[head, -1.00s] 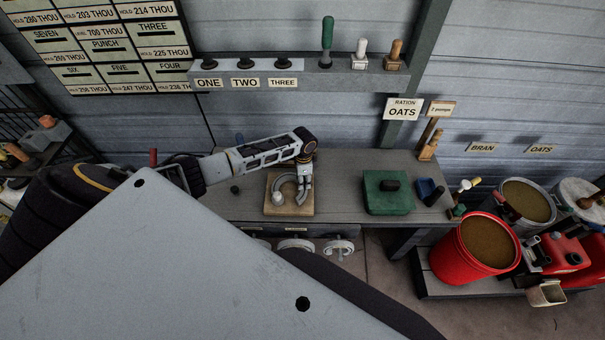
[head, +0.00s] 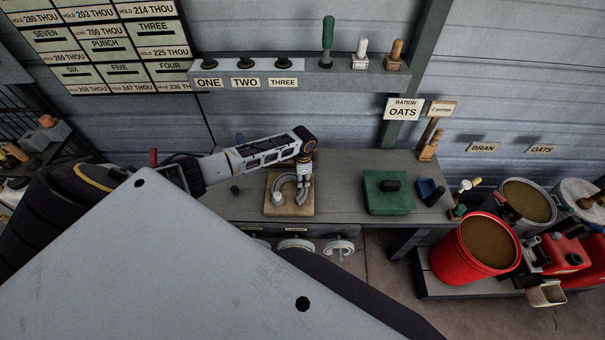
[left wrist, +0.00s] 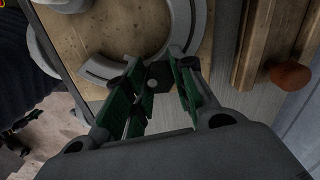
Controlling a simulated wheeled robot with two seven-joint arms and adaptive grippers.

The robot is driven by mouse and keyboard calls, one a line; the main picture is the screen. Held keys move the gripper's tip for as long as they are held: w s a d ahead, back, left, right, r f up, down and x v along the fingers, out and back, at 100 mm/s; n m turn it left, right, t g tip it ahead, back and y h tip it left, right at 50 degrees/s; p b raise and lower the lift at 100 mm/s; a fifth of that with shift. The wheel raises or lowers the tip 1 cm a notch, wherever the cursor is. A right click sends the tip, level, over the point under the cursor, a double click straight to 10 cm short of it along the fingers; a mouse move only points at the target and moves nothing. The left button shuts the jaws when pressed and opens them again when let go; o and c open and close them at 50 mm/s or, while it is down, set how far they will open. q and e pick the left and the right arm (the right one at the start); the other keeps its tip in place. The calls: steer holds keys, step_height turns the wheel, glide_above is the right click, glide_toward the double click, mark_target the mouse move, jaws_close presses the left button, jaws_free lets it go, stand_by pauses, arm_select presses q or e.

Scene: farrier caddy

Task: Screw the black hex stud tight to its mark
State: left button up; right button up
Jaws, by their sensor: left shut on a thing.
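My left gripper (head: 304,196) points down over the right side of a grey horseshoe (head: 280,182) on a wooden board (head: 272,209). The horseshoe also shows in the left wrist view (left wrist: 104,70), with the green-padded fingers (left wrist: 155,82) at its arm. The fingers are shut on a small dark piece (left wrist: 161,73), which I take to be the black hex stud. The fingers mostly hide it, so its mark and its seating cannot be seen. My right gripper is not in view.
A small dark piece (head: 235,189) lies left of the board. A green block (head: 386,205) with a black piece on top and a blue item (head: 430,190) stand to the right. A shelf (head: 300,78) with handled tools is behind. Bare bench (head: 340,185) lies between board and block.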

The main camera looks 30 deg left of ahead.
arm_select(q)
steer(key=o, duration=0.9)
steer(key=shift+s+d+f, duration=0.1)
steer(key=shift+s, duration=0.05)
steer(key=shift+c, duration=0.2)
steer(key=shift+r, duration=2.55)
